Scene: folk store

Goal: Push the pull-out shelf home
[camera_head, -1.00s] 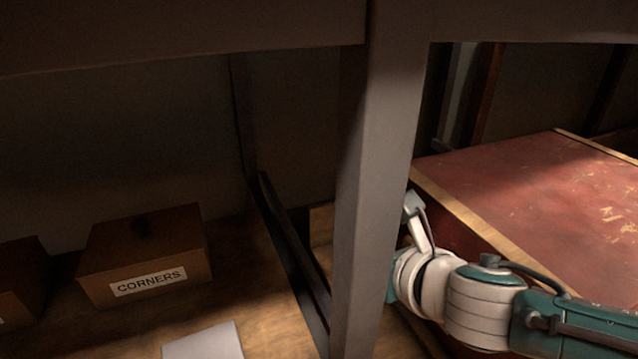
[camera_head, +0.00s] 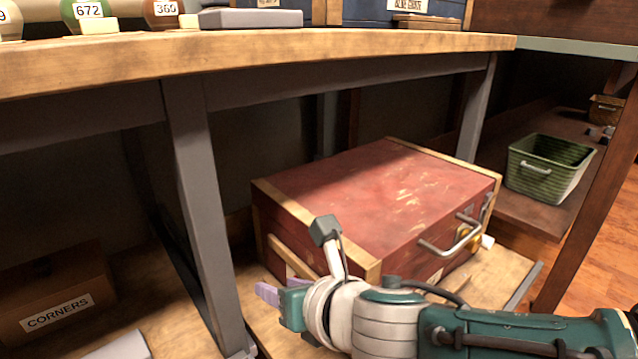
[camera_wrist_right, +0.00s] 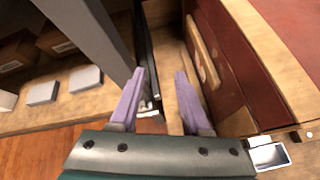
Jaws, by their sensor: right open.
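A light wooden board (camera_head: 495,288), which looks like the pull-out shelf, lies low under the workbench with a red wood-edged chest (camera_head: 370,195) on it. How far the board is pulled out is hard to tell. My right gripper (camera_head: 267,293) is low at the left side of the chest, near the grey bench leg (camera_head: 203,200). In the right wrist view its lavender fingers (camera_wrist_right: 160,102) are apart with nothing held. A strip of wood (camera_wrist_right: 172,75) shows beyond and between them, with the chest (camera_wrist_right: 222,70) to the right. My left gripper is out of view.
The workbench top (camera_head: 260,62) hangs above. A cardboard box labelled CORNERS (camera_head: 55,305) stands on the left, beyond the leg. A green basket (camera_head: 550,165) sits on a low shelf at right. Open wooden floor (camera_head: 610,215) shows at far right.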

